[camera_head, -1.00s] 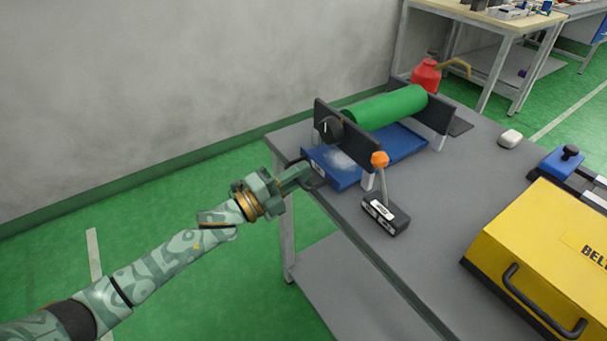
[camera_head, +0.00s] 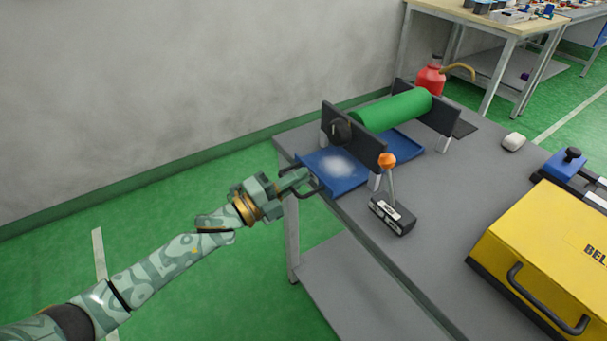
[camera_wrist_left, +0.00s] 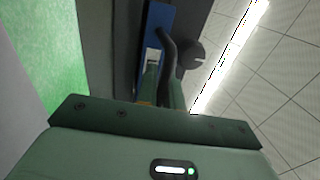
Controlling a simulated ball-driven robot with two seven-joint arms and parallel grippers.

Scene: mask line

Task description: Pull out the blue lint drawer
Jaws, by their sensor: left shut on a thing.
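The blue lint drawer (camera_head: 349,177) sticks out from under the green roller (camera_head: 394,110) toward the table's left edge, with a pale patch of lint on its floor. My left gripper (camera_head: 303,183) is shut on the drawer's dark handle (camera_head: 317,188) at the near left end. In the left wrist view, the fingers (camera_wrist_left: 162,90) close around the dark handle (camera_wrist_left: 168,50), with the blue drawer front (camera_wrist_left: 158,25) behind it. My right gripper is in neither view.
A lever with an orange knob (camera_head: 387,160) stands close beside the drawer on a dark base. A yellow box (camera_head: 540,265) and a white object (camera_head: 514,142) are at the right. A red can (camera_head: 430,78) stands behind the roller. The floor left of the table is clear.

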